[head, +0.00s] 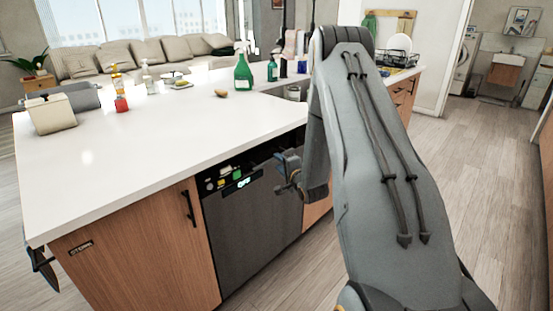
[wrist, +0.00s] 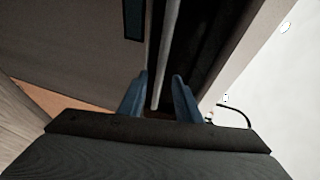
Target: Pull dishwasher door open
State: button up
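The dishwasher (head: 250,230) has a dark grey front set in the wooden island, with a lit display near its top. Its door is upright; I cannot tell whether it is slightly ajar. My gripper (head: 283,168) is at the upper right of the door, just under the counter's edge. In the wrist view the two blue fingers of my gripper (wrist: 162,76) are apart, on either side of a thin light grey strip (wrist: 168,40) that looks like the door's top edge. Gaps show beside the strip. My forearm hides the area to the right.
The white countertop (head: 130,140) overhangs the door closely. A wooden cabinet (head: 140,260) with a black handle is left of the dishwasher. Bottles, a green spray bottle (head: 243,75) and a toaster (head: 50,113) stand on top. The wooden floor (head: 285,275) in front is clear.

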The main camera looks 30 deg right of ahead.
aim_at(273, 159)
jog(key=shift+w+f, duration=0.25)
jog(key=shift+w, duration=1.1)
jog(key=shift+w+f, duration=0.2)
jog(key=shift+w, duration=1.15)
